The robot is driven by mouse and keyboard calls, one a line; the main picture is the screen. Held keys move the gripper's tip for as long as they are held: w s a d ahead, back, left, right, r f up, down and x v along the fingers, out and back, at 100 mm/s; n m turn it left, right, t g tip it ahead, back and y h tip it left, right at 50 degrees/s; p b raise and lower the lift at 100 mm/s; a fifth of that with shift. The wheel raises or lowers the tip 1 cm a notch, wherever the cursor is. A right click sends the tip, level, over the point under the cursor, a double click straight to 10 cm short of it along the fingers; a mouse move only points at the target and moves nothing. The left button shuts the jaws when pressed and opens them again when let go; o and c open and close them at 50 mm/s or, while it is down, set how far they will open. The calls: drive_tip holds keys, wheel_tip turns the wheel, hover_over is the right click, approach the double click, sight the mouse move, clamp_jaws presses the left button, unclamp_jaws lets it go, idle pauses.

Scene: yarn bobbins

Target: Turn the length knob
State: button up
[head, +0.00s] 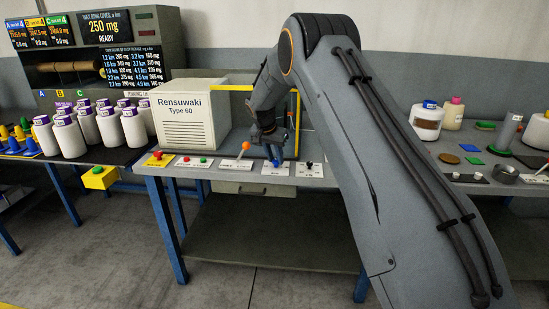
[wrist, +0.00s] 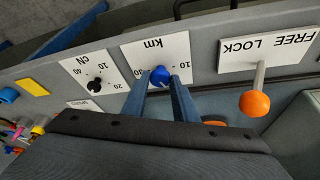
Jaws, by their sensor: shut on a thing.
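The length knob is a blue knob (wrist: 160,74) on a white plate (wrist: 142,50) marked "km", with a scale showing 10 and 30, in the wrist view. My gripper (wrist: 161,82) has one finger on each side of the blue knob and is shut on it. The fingers hide part of the knob and plate. In the head view my gripper (head: 276,150) points down at the front edge of the bench, over the blue-marked plate (head: 266,170). The knob's exact setting is hard to read.
Beside it are a black knob (wrist: 95,85) on a "cN" plate and an orange-ball lever (wrist: 255,103) by the "FREE LOCK" plate. The white Rensuwaki box (head: 185,120) stands behind, left of my arm.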

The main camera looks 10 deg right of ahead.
drive_tip(key=n+y, duration=0.1)
drive_tip(key=n, duration=0.2)
drive_tip(key=shift+s+d+n+t, duration=0.1)
drive_tip(key=shift+n+t, duration=0.2)
drive_tip(key=shift+t, duration=0.1)
drive_tip(key=n, duration=0.2)
drive_tip(key=n+y, duration=0.1)
drive_tip(key=shift+d+n+y, duration=0.2)
drive_tip(key=shift+n+y, duration=0.1)
drive_tip(key=shift+n, duration=0.1)
drive_tip(key=n+y+b, duration=0.1)
drive_tip(key=n, duration=0.2)
drive_tip(key=shift+d+f, duration=0.1)
drive_tip(key=shift+d, duration=0.05)
drive_tip(key=shift+n+y+b, duration=0.6)
drive_tip(key=shift+n+b, duration=0.5)
drive_tip(key=shift+n, duration=0.3)
drive_tip(key=shift+d, duration=0.1)
drive_tip(key=o, duration=1.1)
drive_tip(key=shift+c, duration=0.2)
